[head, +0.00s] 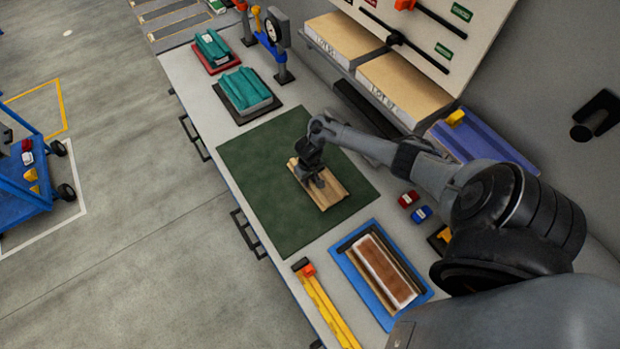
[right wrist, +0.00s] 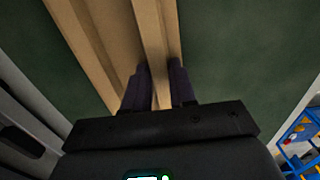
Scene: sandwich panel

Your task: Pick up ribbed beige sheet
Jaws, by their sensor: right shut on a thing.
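The ribbed beige sheet (head: 327,190) lies over the dark green mat (head: 255,160) on the bench. I cannot tell whether it touches the mat. My right gripper (head: 318,181) is above the sheet, pointing down, with its fingers at the sheet's middle. In the right wrist view the two dark fingers (right wrist: 160,88) are shut on one raised rib of the ribbed beige sheet (right wrist: 108,45), one finger on each side. My left gripper is not in view.
A blue tray (head: 425,292) with a brown-topped block sits at the near right, beside yellow bars (head: 325,305). Teal pieces on trays (head: 245,90) stand at the far left. Boxes (head: 405,85) on a shelf line the back. The mat around the sheet is clear.

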